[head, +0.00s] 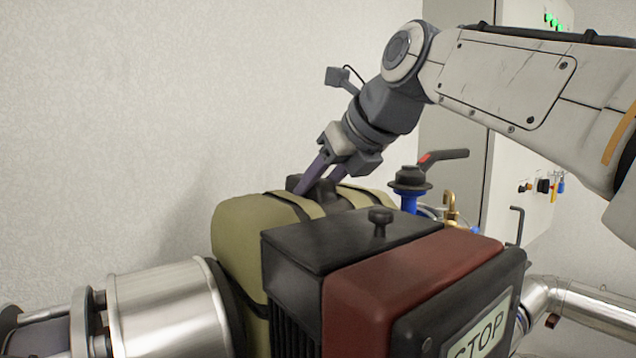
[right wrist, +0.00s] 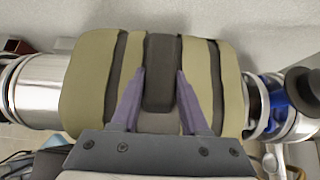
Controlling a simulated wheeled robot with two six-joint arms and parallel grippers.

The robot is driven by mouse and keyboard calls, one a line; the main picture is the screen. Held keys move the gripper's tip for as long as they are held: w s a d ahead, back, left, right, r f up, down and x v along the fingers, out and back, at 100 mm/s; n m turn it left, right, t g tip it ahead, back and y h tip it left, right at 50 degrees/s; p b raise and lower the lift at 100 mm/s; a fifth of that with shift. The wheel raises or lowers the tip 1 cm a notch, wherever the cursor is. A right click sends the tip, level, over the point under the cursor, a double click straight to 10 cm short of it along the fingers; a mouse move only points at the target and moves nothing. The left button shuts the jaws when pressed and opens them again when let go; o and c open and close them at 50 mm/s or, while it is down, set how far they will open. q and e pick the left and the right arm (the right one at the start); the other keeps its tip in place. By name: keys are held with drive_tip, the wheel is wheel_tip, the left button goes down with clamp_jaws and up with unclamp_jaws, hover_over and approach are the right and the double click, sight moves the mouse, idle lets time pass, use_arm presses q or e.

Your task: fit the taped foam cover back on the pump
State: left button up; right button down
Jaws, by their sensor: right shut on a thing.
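The olive foam cover (head: 240,228) has dark tape bands and a dark raised grip (right wrist: 163,70) on top. In the head view it sits behind a black and dark red unit, which hides its lower front. My right gripper (head: 318,186) reaches down from the upper right and is shut on the dark grip. In the right wrist view, its purple fingers (right wrist: 160,78) stand on either side of the grip. The pump itself is hidden, and I cannot tell whether the cover is fully seated. My left gripper is not in view.
The black and dark red unit (head: 410,265) with a STOP sign (head: 482,335) stands in front, with a black knob (head: 380,218) on top. A silver pipe (head: 165,305) runs left. A blue valve (head: 409,190) with a red-marked handle is close on the right. A cabinet stands behind.

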drive_tip(key=shift+f+b, duration=0.55)
drive_tip(key=shift+f, duration=0.2)
unclamp_jaws()
idle(0.6)
drive_tip(key=shift+p+v, duration=1.55)
drive_tip(key=shift+v, duration=1.95)
drive_tip(key=shift+f, duration=0.1)
